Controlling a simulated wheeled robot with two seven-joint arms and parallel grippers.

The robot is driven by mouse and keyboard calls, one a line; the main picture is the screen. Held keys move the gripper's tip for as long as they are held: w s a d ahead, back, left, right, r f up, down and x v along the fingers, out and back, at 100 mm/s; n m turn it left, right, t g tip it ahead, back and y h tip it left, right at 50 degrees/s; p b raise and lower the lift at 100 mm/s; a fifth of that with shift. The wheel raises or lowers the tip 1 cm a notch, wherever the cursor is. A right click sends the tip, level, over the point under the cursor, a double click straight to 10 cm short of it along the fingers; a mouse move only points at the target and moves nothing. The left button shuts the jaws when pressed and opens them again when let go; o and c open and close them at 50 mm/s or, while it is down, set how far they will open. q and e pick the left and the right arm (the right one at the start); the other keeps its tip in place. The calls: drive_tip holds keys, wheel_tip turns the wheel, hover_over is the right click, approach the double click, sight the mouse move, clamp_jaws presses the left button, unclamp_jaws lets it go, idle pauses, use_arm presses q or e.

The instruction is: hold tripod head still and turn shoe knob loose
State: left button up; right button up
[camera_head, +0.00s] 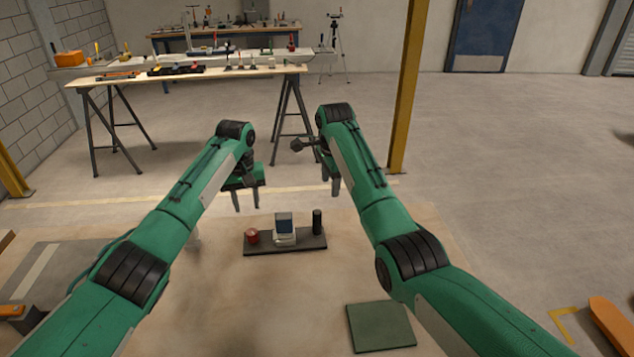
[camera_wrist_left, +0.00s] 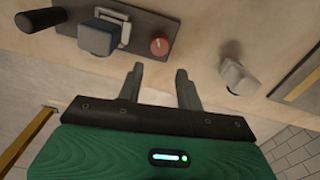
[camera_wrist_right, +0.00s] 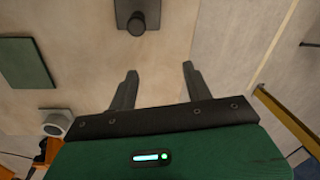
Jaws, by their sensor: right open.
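A dark base plate (camera_head: 287,245) lies on the tan work surface. On it stand a round red knob (camera_head: 252,236), a blue-grey block (camera_head: 284,222) on a pale clamp-like foot, and an upright black cylinder (camera_head: 317,222). I cannot tell for certain which is the shoe knob. My left gripper (camera_head: 246,206) is open and empty, above and beyond the red knob; in the left wrist view the knob (camera_wrist_left: 159,46) shows ahead between its fingers (camera_wrist_left: 160,71). My right gripper (camera_wrist_right: 160,70) is open and empty; in the right wrist view the black cylinder (camera_wrist_right: 138,20) is ahead, apart from it.
A green mat (camera_head: 380,326) lies at the front right. A pale grey block (camera_wrist_left: 238,78) stands beside the plate in the left wrist view. A pale hexagonal piece (camera_wrist_right: 58,122) shows in the right wrist view. A yellow post (camera_head: 408,90) and trestle table (camera_head: 200,74) stand behind.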

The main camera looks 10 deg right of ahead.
sight(317, 221)
drive_tip(key=shift+m+g, duration=0.3)
drive_tip(key=shift+g, duration=0.3)
drive_tip(key=s+a, duration=0.1)
drive_tip(key=a+r, duration=0.1)
drive_tip(key=s+a, duration=0.1)
drive_tip(key=a, duration=0.1)
drive_tip(key=shift+s+r, duration=0.25)
drive_tip(key=shift+s, duration=0.05)
wheel_tip(317, 221, down, 14)
drive_tip(key=shift+r, duration=0.2)
